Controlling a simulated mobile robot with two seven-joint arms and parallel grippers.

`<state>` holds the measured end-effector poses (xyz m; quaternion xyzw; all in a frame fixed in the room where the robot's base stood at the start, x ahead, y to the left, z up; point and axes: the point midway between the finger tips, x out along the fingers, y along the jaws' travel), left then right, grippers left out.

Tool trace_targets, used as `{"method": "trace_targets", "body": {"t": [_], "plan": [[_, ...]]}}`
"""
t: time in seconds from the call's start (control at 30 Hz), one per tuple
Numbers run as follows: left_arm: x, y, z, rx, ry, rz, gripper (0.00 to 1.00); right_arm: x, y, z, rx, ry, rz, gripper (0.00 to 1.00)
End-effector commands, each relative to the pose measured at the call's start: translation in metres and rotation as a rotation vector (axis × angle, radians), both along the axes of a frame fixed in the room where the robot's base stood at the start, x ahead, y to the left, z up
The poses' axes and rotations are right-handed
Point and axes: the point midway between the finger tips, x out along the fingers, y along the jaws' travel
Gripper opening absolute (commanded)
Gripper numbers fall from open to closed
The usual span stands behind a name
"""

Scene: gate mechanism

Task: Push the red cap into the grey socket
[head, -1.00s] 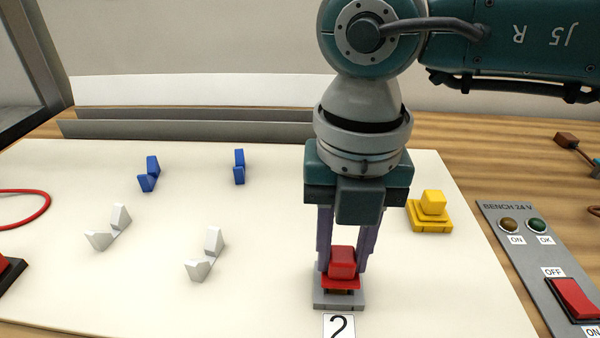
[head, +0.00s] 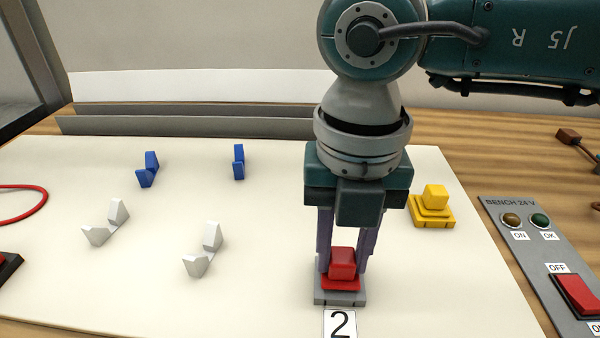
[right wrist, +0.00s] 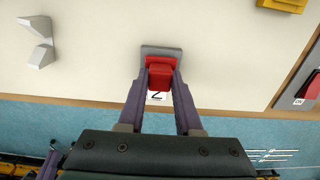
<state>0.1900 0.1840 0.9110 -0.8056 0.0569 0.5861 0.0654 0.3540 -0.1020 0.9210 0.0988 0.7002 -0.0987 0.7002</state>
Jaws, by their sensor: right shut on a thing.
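The red cap (head: 342,263) is a red block on a wider red flange. It sits upright on the grey socket (head: 340,299), with its flange low against the socket. My right gripper (head: 343,270) points down from above and is shut on the cap, one purple finger on each side. In the right wrist view the red cap (right wrist: 160,77) lies between the fingertips, with the grey socket (right wrist: 162,50) just beyond it. The inside of the socket is hidden by the cap. My left gripper is not in view.
A label with a 2 (head: 340,324) lies before the socket. A yellow cap on a yellow base (head: 434,211) stands right. White holders (head: 205,253) and blue holders (head: 239,164) stand left. A switch panel (head: 536,252) is at the right edge.

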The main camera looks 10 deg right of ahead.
Motion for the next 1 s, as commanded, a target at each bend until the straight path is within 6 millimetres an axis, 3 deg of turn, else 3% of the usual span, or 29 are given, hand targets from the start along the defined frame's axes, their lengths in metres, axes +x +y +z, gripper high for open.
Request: {"method": "trace_targets", "body": {"t": [0.97,1.0], "plan": [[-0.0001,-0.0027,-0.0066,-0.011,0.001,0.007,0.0,-0.0002,-0.0003,-0.009,-0.001,0.0,0.0,0.0],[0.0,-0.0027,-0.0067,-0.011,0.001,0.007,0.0,-0.0002,-0.0003,-0.0092,-0.001,0.0,0.0,0.31]]}}
